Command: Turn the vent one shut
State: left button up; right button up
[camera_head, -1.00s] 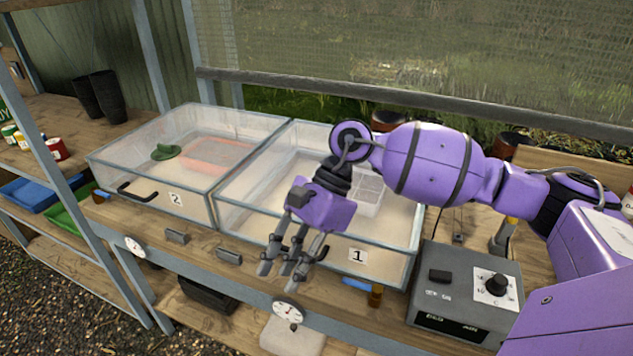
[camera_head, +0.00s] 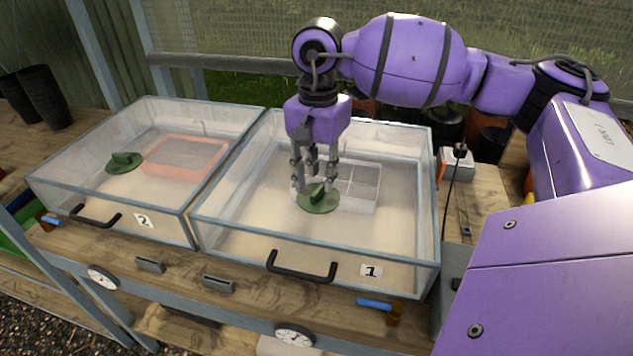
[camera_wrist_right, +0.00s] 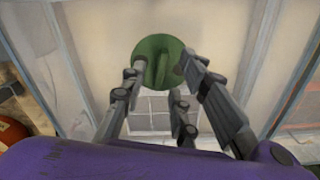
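Vent one is a round green disc with a raised ridge (camera_head: 318,200) on the clear lid of the propagator labelled 1 (camera_head: 300,236). The vent also shows in the right wrist view (camera_wrist_right: 160,60), its ridge running roughly up and down there. My right gripper (camera_head: 314,180) points down just over the vent. In the wrist view its fingers (camera_wrist_right: 160,72) are spread to either side of the ridge, with gaps between. Whether the fingertips touch the disc cannot be told. My left gripper is not in view.
A second propagator labelled 2 (camera_head: 100,200) stands to the left, with its own green vent (camera_head: 124,162) and a reddish tray (camera_head: 185,156) inside. A black handle (camera_head: 300,268) is on box 1's front. Dials (camera_head: 294,335) sit along the bench edge.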

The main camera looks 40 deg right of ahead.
aim_at(316, 189)
notch_tip(316, 189, down, 2)
jog(key=shift+w+f, duration=0.1)
jog(key=shift+f, duration=0.45)
jog(key=c, duration=0.7)
grip_shut()
jog(key=shift+w+m, duration=0.1)
jog(key=shift+m, duration=0.5)
jog(key=m, duration=0.6)
jog(key=shift+w, duration=0.15)
jog(key=m, duration=0.3)
jog(key=shift+w+m, duration=0.1)
jog(key=shift+m, duration=0.2)
jog(key=m, duration=0.2)
jog(key=shift+m, duration=1)
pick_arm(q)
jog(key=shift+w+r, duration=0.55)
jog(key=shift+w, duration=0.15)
pick_arm(e)
jog(key=shift+w, duration=0.1)
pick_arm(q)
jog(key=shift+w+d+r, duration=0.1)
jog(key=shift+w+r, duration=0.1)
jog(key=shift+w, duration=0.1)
pick_arm(e)
jog(key=shift+m, duration=0.3)
